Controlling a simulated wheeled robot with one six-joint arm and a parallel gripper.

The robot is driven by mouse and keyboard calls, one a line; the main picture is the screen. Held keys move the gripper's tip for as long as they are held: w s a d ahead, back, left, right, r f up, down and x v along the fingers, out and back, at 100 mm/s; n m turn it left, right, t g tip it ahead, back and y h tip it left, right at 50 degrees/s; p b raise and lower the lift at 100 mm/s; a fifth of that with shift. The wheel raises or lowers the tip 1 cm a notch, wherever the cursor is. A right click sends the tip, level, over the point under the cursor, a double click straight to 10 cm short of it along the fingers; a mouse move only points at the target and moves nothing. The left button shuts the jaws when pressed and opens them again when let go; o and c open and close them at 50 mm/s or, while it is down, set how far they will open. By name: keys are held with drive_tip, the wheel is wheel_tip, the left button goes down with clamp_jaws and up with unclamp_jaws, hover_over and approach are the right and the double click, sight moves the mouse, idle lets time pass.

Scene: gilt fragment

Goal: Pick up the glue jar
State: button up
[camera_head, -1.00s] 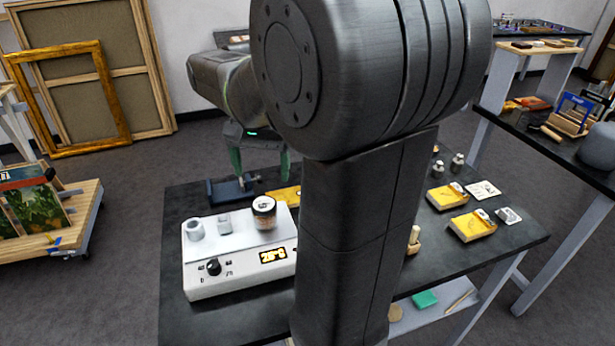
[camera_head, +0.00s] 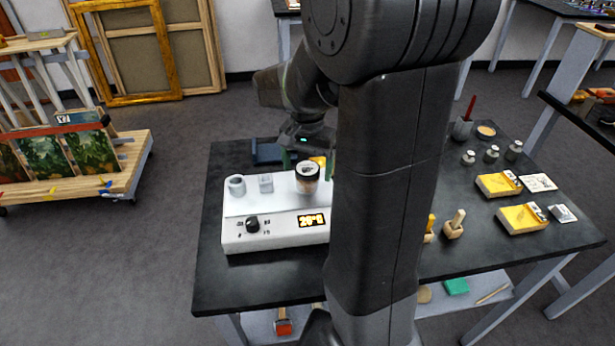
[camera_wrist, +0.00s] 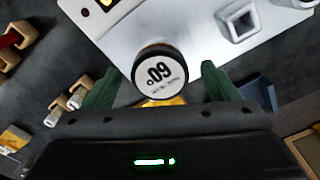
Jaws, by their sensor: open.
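The glue jar (camera_head: 307,177) has a dark rim and a pale top. It stands upright on the white heater box (camera_head: 262,232), near the box's back right. In the head view my gripper (camera_head: 308,160) is just behind and above the jar, partly hidden by my arm. I cannot tell the exact height gap.
A metal ring (camera_head: 236,186) and a square metal piece (camera_head: 265,183) stand on the heater left of the jar. The black table (camera_head: 265,280) also holds yellow blocks (camera_head: 522,218), small weights (camera_head: 491,154) and wooden-handled tools (camera_head: 455,224). The table's front left is clear.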

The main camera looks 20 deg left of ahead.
wheel_tip(320, 180, down, 2)
drive_tip(key=shift+f, duration=0.1)
drive_tip(key=c, duration=1.3)
